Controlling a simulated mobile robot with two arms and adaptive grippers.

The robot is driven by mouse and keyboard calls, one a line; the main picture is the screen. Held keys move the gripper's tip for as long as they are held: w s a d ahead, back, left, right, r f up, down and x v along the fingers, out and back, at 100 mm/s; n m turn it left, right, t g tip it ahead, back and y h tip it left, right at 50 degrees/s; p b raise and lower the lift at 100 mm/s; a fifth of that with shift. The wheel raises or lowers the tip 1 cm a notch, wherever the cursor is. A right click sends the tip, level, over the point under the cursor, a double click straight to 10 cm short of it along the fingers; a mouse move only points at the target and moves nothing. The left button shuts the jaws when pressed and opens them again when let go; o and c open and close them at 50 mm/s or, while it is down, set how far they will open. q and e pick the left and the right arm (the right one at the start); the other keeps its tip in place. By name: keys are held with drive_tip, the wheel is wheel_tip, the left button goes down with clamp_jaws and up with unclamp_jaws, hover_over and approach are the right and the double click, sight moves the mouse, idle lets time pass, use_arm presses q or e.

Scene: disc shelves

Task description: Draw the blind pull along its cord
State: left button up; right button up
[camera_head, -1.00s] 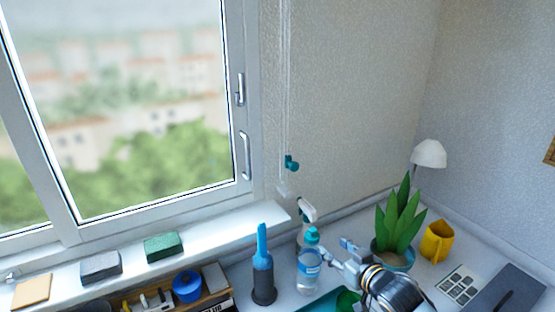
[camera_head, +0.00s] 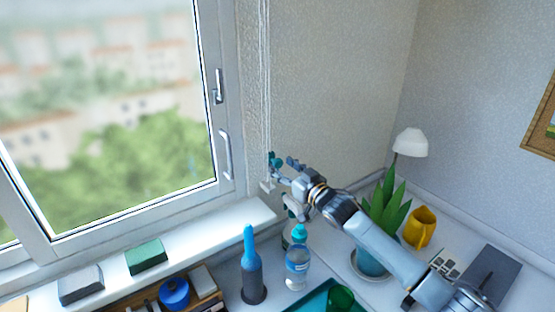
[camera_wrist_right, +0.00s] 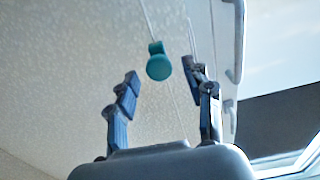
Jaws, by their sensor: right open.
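The blind pull is a small teal knob (camera_head: 273,159) on a thin white cord (camera_head: 266,90) that hangs along the wall just right of the window frame. My right gripper (camera_head: 280,168) is at the knob in the head view. In the right wrist view the knob (camera_wrist_right: 159,66) shows beyond and between the two spread fingertips of my right gripper (camera_wrist_right: 160,75). The fingers are open and hold nothing. A gap shows between the knob and each finger. My left gripper is not in view.
A white lamp (camera_head: 410,143) is behind. The window handle (camera_head: 225,155) is left of the cord.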

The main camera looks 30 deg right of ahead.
sight(279, 164)
drive_tip(key=shift+w+a+r, duration=0.1)
drive_tip(key=shift+w+a, duration=0.05)
drive_tip(key=shift+w, duration=1.35)
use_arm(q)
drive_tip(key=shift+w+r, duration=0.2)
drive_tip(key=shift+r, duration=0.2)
use_arm(e)
clamp_jaws()
